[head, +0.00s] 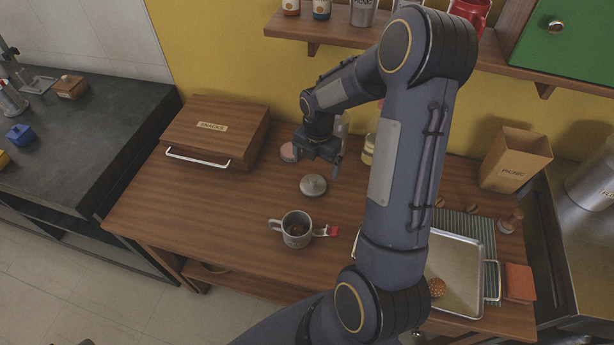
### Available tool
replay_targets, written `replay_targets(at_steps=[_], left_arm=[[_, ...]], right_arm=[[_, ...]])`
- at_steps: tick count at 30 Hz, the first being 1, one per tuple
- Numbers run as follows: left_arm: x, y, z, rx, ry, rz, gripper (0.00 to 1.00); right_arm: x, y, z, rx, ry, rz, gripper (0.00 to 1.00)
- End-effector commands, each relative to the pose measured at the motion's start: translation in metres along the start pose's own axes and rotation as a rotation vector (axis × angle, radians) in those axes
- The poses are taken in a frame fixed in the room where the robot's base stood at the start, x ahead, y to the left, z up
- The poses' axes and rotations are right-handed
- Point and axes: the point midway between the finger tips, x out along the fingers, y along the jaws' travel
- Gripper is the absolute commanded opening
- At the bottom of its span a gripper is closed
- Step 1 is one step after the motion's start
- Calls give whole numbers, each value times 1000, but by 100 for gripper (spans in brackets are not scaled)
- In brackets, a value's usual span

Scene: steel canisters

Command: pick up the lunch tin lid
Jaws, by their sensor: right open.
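A round, domed silver lid with a small knob (313,185) lies flat on the wooden table, behind the grey mug; it looks like the lunch tin lid. My right gripper (319,153) is open and empty, pointing down over the table just behind the lid. It appears apart from the lid, though its exact height is hard to tell. A small round pinkish-topped item (290,152) stands beside the gripper on its left, partly hidden by it. My left gripper is not in view.
A grey mug (297,229) with a red-tagged item beside it stands in front of the lid. A wooden snacks box (215,130) is at the left. Jars stand behind the gripper. A metal tray (455,262) lies at the right. The table's left front is clear.

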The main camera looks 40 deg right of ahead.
Motion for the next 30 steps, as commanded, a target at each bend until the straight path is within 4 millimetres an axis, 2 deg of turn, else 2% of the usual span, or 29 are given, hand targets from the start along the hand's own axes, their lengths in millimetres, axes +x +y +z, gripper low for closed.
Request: replay_targets(at_steps=[1,5,21,30], left_arm=[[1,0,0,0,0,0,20],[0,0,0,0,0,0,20],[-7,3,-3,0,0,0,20],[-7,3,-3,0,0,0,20]], right_arm=[[9,0,3,-43,0,-13,95],[22,1,6,-94,0,-24,95],[88,3,3,-92,1,-22,95],[92,3,3,-91,0,-20,94]])
